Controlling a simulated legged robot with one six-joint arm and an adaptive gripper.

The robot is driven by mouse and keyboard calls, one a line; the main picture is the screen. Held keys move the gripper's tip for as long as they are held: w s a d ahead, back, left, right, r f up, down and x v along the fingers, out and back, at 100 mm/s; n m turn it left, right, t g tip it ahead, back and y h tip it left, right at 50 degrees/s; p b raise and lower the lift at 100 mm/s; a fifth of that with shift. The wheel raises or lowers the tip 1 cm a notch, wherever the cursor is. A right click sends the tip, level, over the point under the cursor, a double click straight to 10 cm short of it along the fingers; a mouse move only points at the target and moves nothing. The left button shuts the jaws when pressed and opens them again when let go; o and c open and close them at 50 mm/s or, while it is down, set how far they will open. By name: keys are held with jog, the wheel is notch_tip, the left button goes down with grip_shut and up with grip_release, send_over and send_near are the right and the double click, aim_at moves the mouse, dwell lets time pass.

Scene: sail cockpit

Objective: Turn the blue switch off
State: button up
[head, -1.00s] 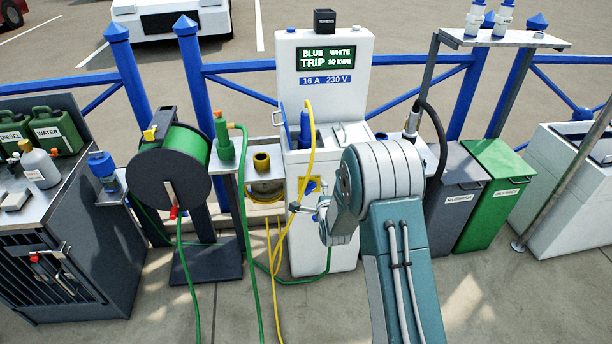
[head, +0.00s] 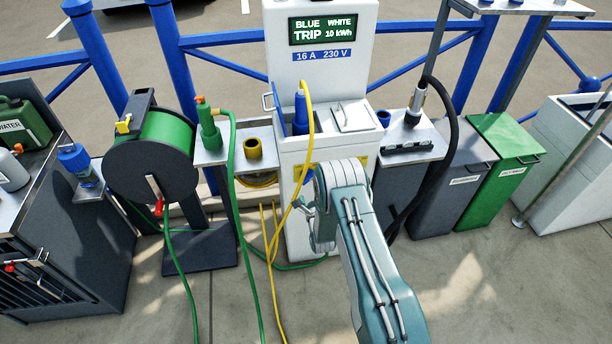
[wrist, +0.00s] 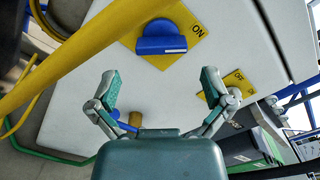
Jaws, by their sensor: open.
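The blue switch (wrist: 161,42) shows in the wrist view on a yellow plate (wrist: 182,56) marked ON, on the white pedestal's front face. The wrist picture is rotated, so the plate looks tilted. My gripper (wrist: 160,90) is open and empty; its two fingers stand apart below the switch in the picture, not touching it. In the head view my gripper (head: 312,210) is close to the front of the pedestal (head: 322,60), and my arm hides most of the switch area. The pedestal screen (head: 323,30) reads BLUE WHITE TRIP 10 kWh.
A yellow cable (wrist: 85,52) crosses the wrist view beside the switch. A second yellow plate (wrist: 236,80) is partly behind the right finger. A blue plug (head: 301,112) sits in the pedestal. A green hose (head: 231,170) hangs left; grey and green bins (head: 502,165) stand right.

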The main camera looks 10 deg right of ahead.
aim_at(307, 181)
jog(key=w, duration=0.7)
jog(key=shift+w, duration=0.15)
jog(key=c, duration=0.9)
